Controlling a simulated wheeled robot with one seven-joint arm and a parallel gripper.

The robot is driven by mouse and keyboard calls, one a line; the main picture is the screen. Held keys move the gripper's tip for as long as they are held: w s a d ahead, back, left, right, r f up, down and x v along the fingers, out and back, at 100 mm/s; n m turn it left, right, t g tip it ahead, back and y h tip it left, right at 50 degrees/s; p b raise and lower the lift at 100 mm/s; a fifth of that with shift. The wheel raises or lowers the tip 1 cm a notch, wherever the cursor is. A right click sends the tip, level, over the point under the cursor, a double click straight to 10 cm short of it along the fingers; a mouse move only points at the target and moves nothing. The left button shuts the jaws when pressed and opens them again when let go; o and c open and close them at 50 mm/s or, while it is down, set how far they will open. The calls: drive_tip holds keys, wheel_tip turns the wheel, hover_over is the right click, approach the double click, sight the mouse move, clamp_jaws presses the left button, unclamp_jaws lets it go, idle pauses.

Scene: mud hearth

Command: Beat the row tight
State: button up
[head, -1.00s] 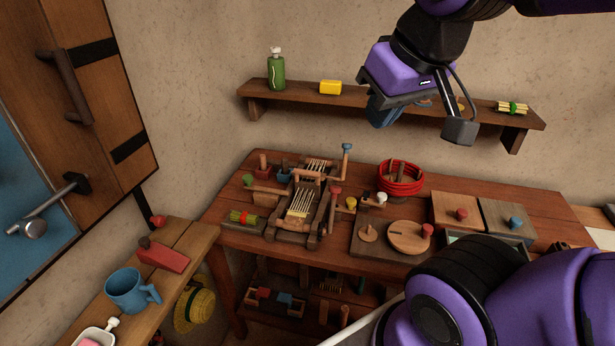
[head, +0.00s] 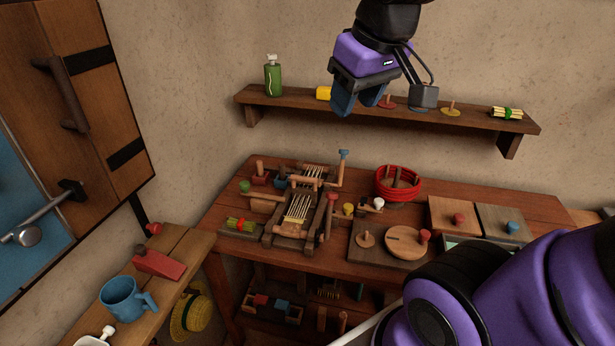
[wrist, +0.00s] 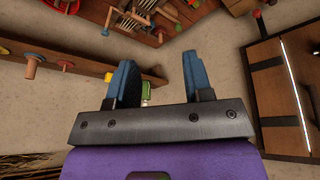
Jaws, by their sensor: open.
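A small wooden loom (head: 270,232) stands on the table, left of its middle. Pale warp threads (head: 298,208) run along it, with wooden crossbars over them. A red-topped post (head: 330,211) stands at its right side and a blue-topped crank (head: 342,168) at its back right. The beater bar cannot be told surely from the other bars. My gripper (head: 357,106) is open and empty, high above the loom in front of the wall shelf. Its two blue fingers are apart in the wrist view (wrist: 160,66), where part of the loom seems to show at the top.
The table (head: 455,190) also holds a red bowl (head: 398,190), a board with a round disc (head: 408,243) and lidded boxes at right. The shelf (head: 290,102) behind carries a green bottle (head: 272,78) and pegs. A side bench with a blue mug (head: 122,297) stands at left.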

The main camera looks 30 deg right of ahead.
drive_tip(key=w+d+f+n+g, duration=0.2)
drive_tip(key=w+d, duration=0.1)
drive_tip(key=w, duration=0.9)
drive_tip(key=n+g+y, duration=0.2)
drive_tip(key=n+g, duration=0.2)
drive_tip(key=n, duration=0.2)
hover_over(304, 190)
drive_tip(key=d, duration=0.2)
drive_tip(key=w+d+x, duration=0.1)
drive_tip(key=x, duration=1)
drive_tip(key=w+d+f+x, duration=0.1)
drive_tip(key=w+d+x, duration=0.1)
drive_tip(key=x, duration=1)
drive_tip(key=w+d+x, duration=0.2)
drive_tip(key=x, duration=1)
drive_tip(key=shift+f, duration=0.5)
drive_tip(key=shift+s+a, duration=0.1)
clamp_jaws()
